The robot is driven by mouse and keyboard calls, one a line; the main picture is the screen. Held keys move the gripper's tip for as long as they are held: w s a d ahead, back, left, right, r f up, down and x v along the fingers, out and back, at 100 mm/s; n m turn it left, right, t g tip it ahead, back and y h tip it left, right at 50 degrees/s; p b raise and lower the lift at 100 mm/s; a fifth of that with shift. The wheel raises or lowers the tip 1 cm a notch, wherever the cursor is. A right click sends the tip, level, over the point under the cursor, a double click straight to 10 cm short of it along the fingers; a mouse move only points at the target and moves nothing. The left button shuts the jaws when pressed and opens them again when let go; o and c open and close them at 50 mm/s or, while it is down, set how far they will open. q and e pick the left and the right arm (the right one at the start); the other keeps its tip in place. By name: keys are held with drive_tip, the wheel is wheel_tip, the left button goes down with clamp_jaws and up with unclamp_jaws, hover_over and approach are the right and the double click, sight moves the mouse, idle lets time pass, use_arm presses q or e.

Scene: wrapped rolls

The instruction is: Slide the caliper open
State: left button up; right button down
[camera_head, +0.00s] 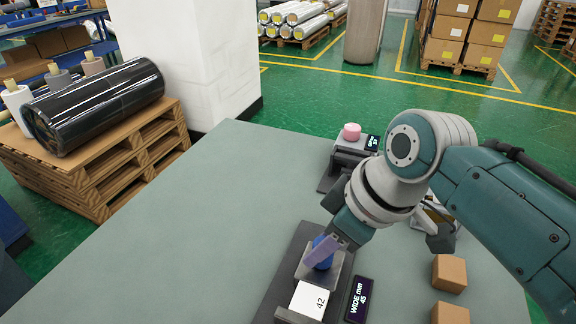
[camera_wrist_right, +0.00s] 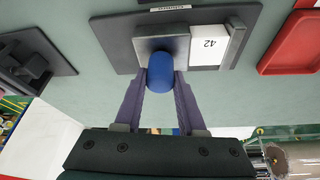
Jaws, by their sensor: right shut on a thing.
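The caliper has a dark base (camera_head: 283,283) on the table, with a grey sliding jaw (camera_wrist_right: 147,45) carrying a blue knob (camera_wrist_right: 168,74). A white block (camera_head: 308,300) marked 42 lies between the sliding jaw and the fixed end jaw (camera_wrist_right: 237,42), with little or no visible gap. A display (camera_head: 358,299) beside the base reads WIDE mm 45. My right gripper (camera_wrist_right: 162,88) has its purple fingers shut on the blue knob, one on each side. In the head view the fingers partly hide the knob. My left gripper is not in view.
A second device with a pink knob (camera_head: 351,131) and its own small display stands farther back, partly behind my right arm. Two brown boxes (camera_head: 449,272) (camera_head: 450,314) sit at the right. A red tray (camera_wrist_right: 293,42) shows in the wrist view. The table's left side (camera_head: 215,220) is clear.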

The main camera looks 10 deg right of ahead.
idle(0.8)
drive_tip(key=shift+w+d+f, duration=0.1)
drive_tip(key=shift+w+d, duration=0.05)
drive_tip(key=shift+w+d+b, duration=0.55)
drive_tip(key=shift+w+d, duration=0.1)
drive_tip(key=shift+w, duration=0.3)
drive_tip(key=c, duration=0.5)
unclamp_jaws()
